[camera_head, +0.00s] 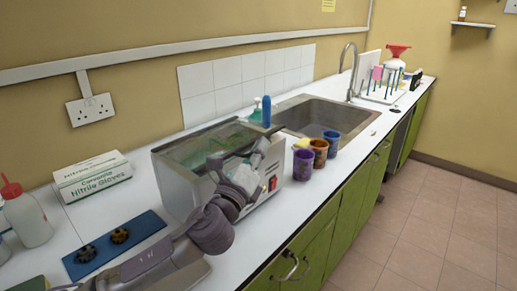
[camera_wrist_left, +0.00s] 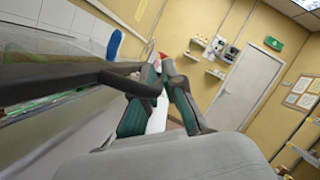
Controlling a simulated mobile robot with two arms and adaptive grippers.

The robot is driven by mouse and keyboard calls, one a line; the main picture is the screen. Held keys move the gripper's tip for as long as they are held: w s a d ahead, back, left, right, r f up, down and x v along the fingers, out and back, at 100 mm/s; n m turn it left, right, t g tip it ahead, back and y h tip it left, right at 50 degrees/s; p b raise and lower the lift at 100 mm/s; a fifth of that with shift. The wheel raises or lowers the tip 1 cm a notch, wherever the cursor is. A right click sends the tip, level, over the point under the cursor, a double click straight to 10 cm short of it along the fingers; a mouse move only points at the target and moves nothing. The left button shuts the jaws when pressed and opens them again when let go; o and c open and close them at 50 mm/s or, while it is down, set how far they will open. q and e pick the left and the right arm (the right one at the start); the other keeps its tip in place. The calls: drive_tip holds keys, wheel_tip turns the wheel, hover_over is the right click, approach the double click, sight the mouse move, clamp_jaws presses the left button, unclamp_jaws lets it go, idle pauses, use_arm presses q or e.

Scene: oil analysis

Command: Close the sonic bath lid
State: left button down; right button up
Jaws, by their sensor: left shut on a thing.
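The sonic bath (camera_head: 170,187) is a grey metal box on the white counter, with a red switch on its front. Its top shows a grey rim and a greenish, glassy surface; I cannot tell how far down the lid (camera_head: 205,137) lies. My left gripper (camera_head: 262,147) is over the front right part of the bath top, and its arm hides part of the front. In the left wrist view, the gripper (camera_wrist_left: 161,72) is shut on a dark bar, the lid handle (camera_wrist_left: 105,74), beside the bath's edge. My right gripper is not in view.
Purple (camera_head: 303,165), brown (camera_head: 319,153) and blue (camera_head: 332,143) cups stand right of the bath, before the sink (camera_head: 330,115). A glove box (camera_head: 92,176), a blue mat (camera_head: 115,245) and a red-capped bottle (camera_head: 28,217) are at left. The wall is close behind.

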use_arm(q)
drive_tip(key=c, duration=1.5)
unclamp_jaws()
drive_tip(key=shift+c, duration=0.2)
